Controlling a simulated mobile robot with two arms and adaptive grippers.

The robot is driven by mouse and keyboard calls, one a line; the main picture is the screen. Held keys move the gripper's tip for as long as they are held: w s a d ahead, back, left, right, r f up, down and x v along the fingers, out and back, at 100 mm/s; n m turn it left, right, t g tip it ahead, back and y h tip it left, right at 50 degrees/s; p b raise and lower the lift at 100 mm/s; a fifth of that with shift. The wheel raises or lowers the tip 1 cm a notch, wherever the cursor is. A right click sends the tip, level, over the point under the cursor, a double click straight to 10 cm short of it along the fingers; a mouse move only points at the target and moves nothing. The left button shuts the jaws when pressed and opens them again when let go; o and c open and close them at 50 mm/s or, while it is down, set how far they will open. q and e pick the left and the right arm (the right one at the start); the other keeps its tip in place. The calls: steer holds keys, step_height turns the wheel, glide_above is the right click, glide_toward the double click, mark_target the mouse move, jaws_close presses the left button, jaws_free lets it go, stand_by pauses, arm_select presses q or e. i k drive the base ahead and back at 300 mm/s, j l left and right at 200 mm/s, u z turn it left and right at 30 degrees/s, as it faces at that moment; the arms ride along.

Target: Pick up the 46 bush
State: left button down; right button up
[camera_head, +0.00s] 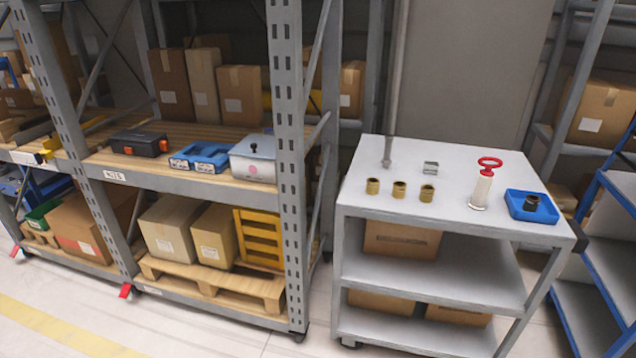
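Three brass-coloured bushes stand in a row on the top of a grey cart (460,215): a left one (373,186), a middle one (399,190) and a right one (427,193). They look alike, and no number is readable, so I cannot tell which is the 46 bush. The bushes stand apart from each other near the cart's front edge, with nothing touching them. Neither of my grippers is in view.
Also on the cart are a small metal block (430,168), a clear cylinder with a red ring handle (482,188) and a blue tray (518,206) holding a dark round part (531,202). A grey pole (395,90) rises behind the bushes. Shelving (290,150) stands left.

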mark_target(372, 183)
steer(key=i+l+u, duration=0.2)
steer(key=l+u, duration=0.2)
steer(key=i+l+u, duration=0.1)
steer(key=l+u, duration=0.7)
steer(key=l, duration=0.2)
